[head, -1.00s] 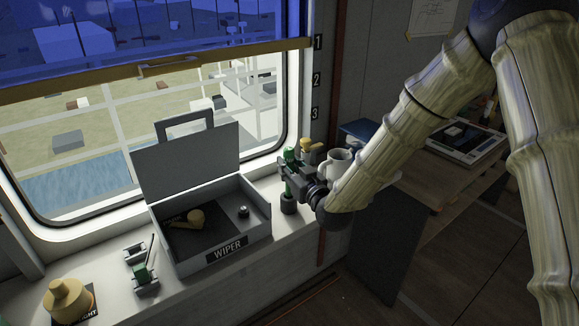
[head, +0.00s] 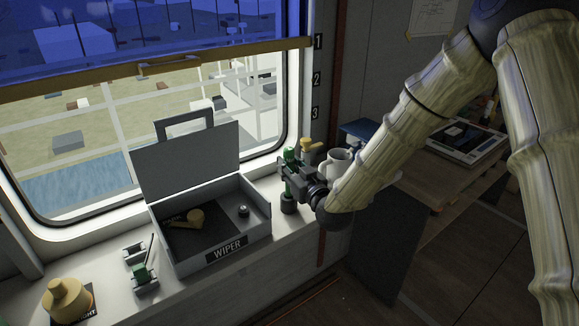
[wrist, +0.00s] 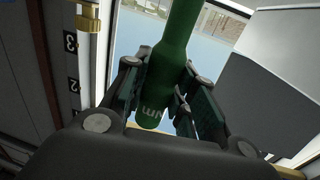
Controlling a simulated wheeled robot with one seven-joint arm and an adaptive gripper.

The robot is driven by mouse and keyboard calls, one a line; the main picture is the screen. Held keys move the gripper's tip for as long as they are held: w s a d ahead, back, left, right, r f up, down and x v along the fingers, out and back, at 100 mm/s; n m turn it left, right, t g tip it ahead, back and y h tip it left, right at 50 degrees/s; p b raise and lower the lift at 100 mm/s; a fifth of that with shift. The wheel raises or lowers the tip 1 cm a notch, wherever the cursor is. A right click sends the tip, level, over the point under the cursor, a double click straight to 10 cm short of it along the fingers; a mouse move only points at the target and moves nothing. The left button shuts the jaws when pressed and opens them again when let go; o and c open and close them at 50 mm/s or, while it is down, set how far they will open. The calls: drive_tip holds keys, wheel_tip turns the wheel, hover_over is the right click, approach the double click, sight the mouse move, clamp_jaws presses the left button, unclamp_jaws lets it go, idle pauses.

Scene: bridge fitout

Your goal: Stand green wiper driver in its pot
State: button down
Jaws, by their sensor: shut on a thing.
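The green wiper driver (wrist: 172,45) is upright between the fingers of my gripper (wrist: 160,88), which is shut on its handle; part of a white marking shows on it. In the head view the green driver's top (head: 290,154) shows above my gripper (head: 291,180). A dark round pot (head: 288,208) stands on the sill directly below my gripper.
An open grey case (head: 226,250) labelled WIPER stands left of the pot. A yellow-topped item (head: 306,145) and a white mug (head: 339,158) are close behind my gripper. A small green-and-grey fixture (head: 143,275) and a tan knob (head: 66,297) are further left.

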drive_tip(key=shift+f+b, duration=1.75)
drive_tip(key=shift+f, duration=0.75)
drive_tip(key=c, duration=1.1)
unclamp_jaws()
drive_tip(key=v, duration=1.2)
drive_tip(key=shift+f, duration=0.1)
